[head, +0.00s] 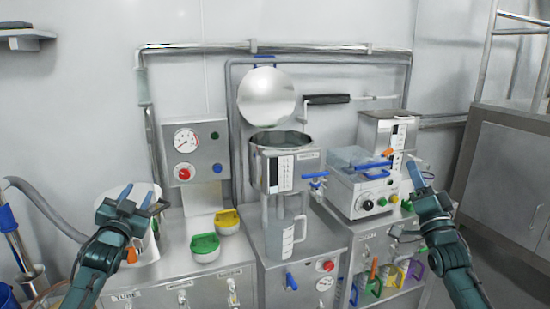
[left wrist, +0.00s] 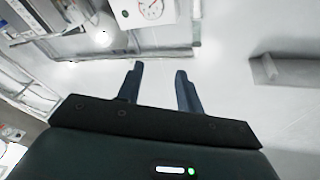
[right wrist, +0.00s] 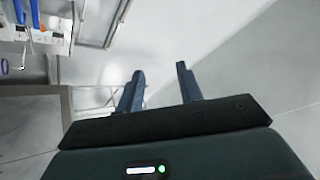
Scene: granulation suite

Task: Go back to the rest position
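My left gripper (head: 138,196) is raised at the left of the head view, in front of a steel pot (head: 150,240) on the bench. In the left wrist view its two fingers (left wrist: 160,88) stand apart with nothing between them. My right gripper (head: 420,176) is raised at the right, in front of the right end of the bench. In the right wrist view its fingers (right wrist: 160,88) are also apart and empty. Neither gripper visibly holds anything.
A steel vessel (head: 283,165) with a raised round lid (head: 266,97) stands mid-bench above a clear jug (head: 283,240). Left of it are a gauge panel (head: 200,150) and two green-and-yellow-handled containers (head: 204,248). A lidded machine (head: 361,188) stands right. A steel cabinet (head: 505,165) is far right.

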